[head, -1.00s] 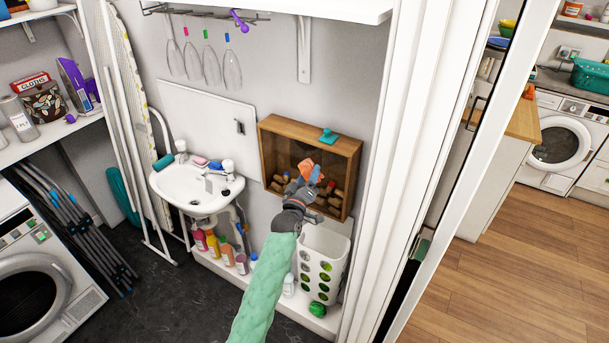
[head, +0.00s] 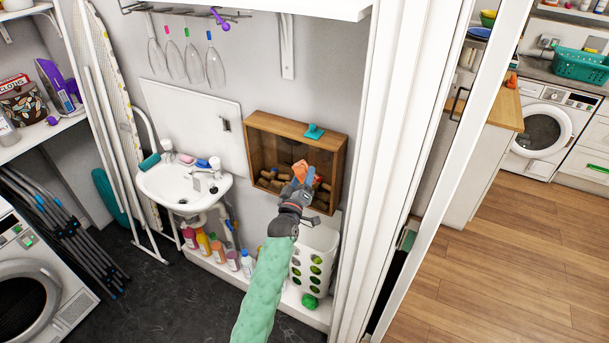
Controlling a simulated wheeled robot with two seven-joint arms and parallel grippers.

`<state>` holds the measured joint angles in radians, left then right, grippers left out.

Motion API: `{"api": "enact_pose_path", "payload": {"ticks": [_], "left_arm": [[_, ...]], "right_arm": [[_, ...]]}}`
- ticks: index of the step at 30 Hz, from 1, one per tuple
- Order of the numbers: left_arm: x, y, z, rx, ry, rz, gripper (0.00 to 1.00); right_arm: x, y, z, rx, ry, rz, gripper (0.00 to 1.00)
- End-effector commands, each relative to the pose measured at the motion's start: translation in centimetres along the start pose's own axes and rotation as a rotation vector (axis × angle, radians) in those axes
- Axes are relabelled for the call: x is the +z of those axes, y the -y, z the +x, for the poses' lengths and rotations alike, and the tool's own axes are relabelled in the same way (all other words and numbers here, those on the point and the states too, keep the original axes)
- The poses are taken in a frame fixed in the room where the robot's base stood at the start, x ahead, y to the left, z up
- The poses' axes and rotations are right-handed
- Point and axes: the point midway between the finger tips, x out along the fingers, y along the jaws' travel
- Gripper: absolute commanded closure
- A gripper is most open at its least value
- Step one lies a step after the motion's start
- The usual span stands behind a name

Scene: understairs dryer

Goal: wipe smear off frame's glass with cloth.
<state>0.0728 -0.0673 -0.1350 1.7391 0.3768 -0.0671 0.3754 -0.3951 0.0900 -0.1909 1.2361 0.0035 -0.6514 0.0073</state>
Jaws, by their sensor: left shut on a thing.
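The wooden box frame (head: 262,118) with a glass front hangs on the back wall, with several corks behind the glass. My left gripper (head: 300,182) is in front of the lower part of the glass. It is shut on an orange cloth (head: 301,170), which is at the glass; I cannot tell whether it touches. The gripper and cloth hide part of the glass and corks. I cannot make out the smear. My right gripper is not in view.
A teal object (head: 314,131) sits on the frame's top edge. A white sink (head: 184,187) is to the left. A white basket with holes (head: 315,262) stands below the frame. A white door frame (head: 400,120) is close on the right.

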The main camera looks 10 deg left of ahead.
Motion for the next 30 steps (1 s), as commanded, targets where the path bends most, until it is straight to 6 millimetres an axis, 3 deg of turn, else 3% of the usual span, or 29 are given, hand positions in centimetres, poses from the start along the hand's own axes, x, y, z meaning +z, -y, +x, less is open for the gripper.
{"api": "enact_pose_path", "payload": {"ticks": [16, 30], "left_arm": [[-1.2, -0.1, -4.1, 0.001, -0.001, 0.000, 0.62], [-1.4, -0.1, -4.6, 0.001, -0.001, 0.000, 0.62]], "right_arm": [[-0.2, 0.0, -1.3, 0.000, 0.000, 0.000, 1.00], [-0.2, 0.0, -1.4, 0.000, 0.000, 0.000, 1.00]]}}
